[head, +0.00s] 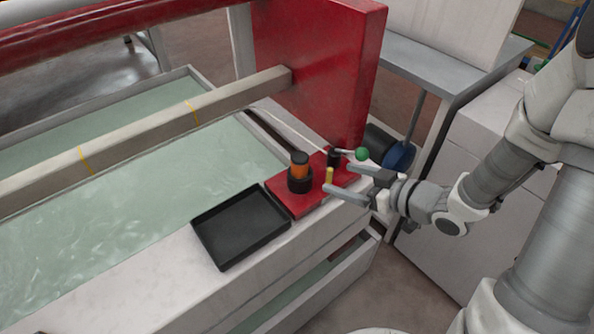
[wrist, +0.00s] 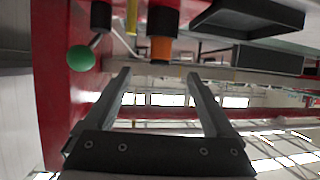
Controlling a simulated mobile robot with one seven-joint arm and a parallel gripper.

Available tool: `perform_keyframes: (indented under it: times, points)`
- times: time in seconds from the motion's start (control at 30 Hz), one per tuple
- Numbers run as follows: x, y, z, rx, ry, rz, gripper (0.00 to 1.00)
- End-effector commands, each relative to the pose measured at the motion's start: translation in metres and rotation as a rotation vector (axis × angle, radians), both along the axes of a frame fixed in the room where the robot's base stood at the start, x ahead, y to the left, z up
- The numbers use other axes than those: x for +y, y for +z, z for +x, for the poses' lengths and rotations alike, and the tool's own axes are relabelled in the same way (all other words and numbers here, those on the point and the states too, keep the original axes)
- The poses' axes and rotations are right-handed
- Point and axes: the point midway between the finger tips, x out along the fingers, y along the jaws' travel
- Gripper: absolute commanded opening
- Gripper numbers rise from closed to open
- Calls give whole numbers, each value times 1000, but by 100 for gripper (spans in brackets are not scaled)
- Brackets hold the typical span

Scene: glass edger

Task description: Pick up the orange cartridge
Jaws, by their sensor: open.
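The orange cartridge (head: 299,171) stands upright in a round black holder (head: 300,184) on a red plate (head: 285,203), with a black cap on top. My gripper (head: 338,178) is open and empty to the right of the cartridge, its fingers pointing left towards it. In the wrist view, the cartridge (wrist: 161,48) appears upside down, just beyond the gap between my open fingertips (wrist: 158,73). A clear gap separates the fingers from the cartridge in the head view.
A yellow pin (head: 329,175) and a black post with a green-knobbed lever (head: 361,154) stand close to my fingers. An empty black tray (head: 278,232) lies left of the red plate. A red upright panel (head: 325,75) rises behind.

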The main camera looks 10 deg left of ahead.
Motion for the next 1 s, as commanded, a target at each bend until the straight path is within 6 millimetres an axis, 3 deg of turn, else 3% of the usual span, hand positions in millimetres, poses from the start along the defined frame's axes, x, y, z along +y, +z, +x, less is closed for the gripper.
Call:
perform_keyframes:
  times: [0.5, 0.83, 1.0]
  points:
    - [78, -40, 50, -2, 4, 2, 89]
    - [100, -49, 65, -2, 4, 2, 89]
    - [122, -58, 78, -3, 4, 2, 89]
